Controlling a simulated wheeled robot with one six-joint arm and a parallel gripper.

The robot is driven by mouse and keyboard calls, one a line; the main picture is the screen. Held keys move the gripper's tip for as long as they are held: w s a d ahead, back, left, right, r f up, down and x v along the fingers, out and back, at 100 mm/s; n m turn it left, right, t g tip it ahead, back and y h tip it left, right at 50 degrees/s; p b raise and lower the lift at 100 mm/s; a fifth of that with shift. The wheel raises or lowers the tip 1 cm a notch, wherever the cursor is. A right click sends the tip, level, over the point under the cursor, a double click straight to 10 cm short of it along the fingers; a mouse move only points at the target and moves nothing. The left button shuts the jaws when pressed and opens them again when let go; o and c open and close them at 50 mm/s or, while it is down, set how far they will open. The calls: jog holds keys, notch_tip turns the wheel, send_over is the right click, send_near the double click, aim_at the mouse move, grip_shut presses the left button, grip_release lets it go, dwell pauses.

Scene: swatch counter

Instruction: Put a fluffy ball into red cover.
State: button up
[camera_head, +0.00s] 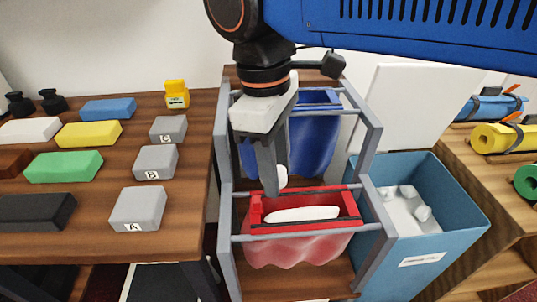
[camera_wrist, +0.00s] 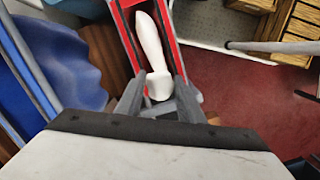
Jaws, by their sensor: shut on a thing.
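My gripper (camera_head: 277,182) is shut on a small white ball (camera_head: 283,177), whose edge shows beside the finger. The wrist view also shows the white ball (camera_wrist: 159,87) between the fingertips. The red cover (camera_head: 290,249) hangs open-topped in the front of a grey frame. The ball is above the rear edge of the red cover, apart from its inside as far as I can see. A long white piece (camera_head: 295,214) lies in the mouth of the red cover. It also shows in the wrist view (camera_wrist: 149,40), beyond the ball. Much of the ball is hidden by the finger.
A blue cover (camera_head: 313,145) hangs behind the red one. The grey frame's bars (camera_head: 227,170) surround both. A blue bin (camera_head: 455,209) with white pieces stands right. A wooden counter (camera_head: 190,225) with coloured blocks and grey blocks A (camera_head: 138,208), B and C is left.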

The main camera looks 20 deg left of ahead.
jog(key=shift+f, duration=2.8)
jog(key=shift+d+f, duration=0.2)
jog(key=o, duration=1.3)
jog(key=shift+r, duration=3)
